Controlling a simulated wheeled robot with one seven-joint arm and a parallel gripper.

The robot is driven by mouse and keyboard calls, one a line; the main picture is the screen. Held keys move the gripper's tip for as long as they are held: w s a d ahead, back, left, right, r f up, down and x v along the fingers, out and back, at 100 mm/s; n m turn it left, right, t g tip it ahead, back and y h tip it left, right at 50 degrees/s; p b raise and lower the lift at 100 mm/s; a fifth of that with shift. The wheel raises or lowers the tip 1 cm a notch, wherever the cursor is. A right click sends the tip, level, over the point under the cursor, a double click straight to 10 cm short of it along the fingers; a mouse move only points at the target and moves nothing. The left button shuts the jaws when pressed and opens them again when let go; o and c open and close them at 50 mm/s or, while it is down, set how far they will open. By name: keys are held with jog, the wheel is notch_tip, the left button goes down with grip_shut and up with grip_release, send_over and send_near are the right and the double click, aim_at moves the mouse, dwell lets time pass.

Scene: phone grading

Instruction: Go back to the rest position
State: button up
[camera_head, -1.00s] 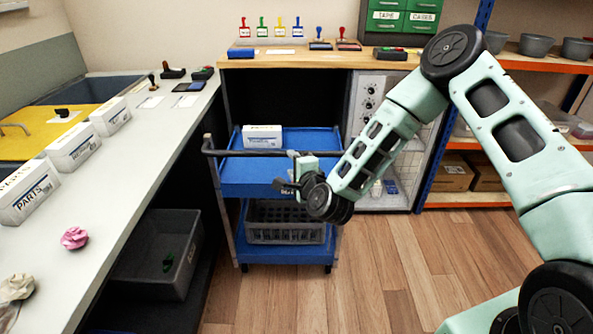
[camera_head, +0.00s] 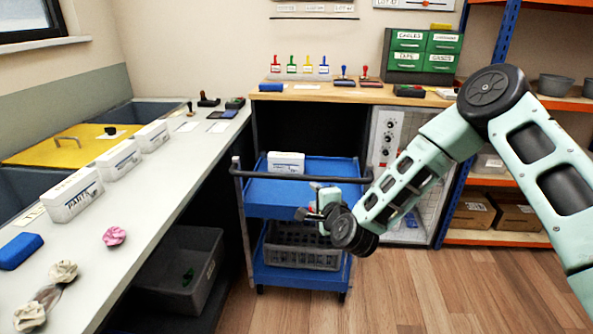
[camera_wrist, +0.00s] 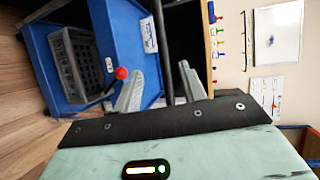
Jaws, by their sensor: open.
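My gripper (camera_head: 318,212) is held out in front of the blue cart in the head view, with my arm bent down from the right. In the wrist view its two grey fingers (camera_wrist: 160,92) stand apart, with nothing between them. The blue cart (camera_head: 345,166) has a white box (camera_head: 286,162) on its top shelf and a grey crate (camera_head: 301,258) on its lower shelf. The cart also shows in the wrist view (camera_wrist: 118,25), turned on its side. A red ball-tipped lever (camera_wrist: 121,73) shows near one finger; what it belongs to is unclear.
A grey counter (camera_head: 160,200) on the left carries white boxes (camera_head: 73,197), a pink crumpled piece (camera_head: 114,236) and a blue block (camera_head: 20,251). A dark bin (camera_head: 190,262) sits below it. The wooden floor (camera_head: 440,290) right of the cart is clear. Orange shelves (camera_head: 497,238) stand at right.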

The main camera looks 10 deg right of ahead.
jog(key=s+a+r+n+g+y+p, duration=0.2)
jog(key=s+a+r+n+g, duration=0.35)
jog(key=s+n, duration=0.3)
jog(key=s+a+r+n+g+y+p, duration=0.25)
jog(key=s+a+r+n+g, duration=0.2)
jog(key=s+a+n, duration=0.35)
jog(key=s+d+r+n+g+h+p, duration=0.1)
jog(key=s+d+r+n+h, duration=0.1)
jog(key=s, duration=0.6)
jog(key=s+d+r+n+g+h+p, duration=0.2)
jog(key=s+d+r, duration=0.3)
jog(key=s, duration=0.3)
jog(key=s+d+r+n+g+h+p, duration=0.1)
jog(key=s+d+r+n+g+h, duration=0.1)
jog(key=s, duration=0.7)
notch_tip(320, 180, up, 3)
jog(key=shift+d+f+n, duration=0.2)
jog(key=shift+d+n, duration=0.65)
jog(key=shift+d, duration=0.1)
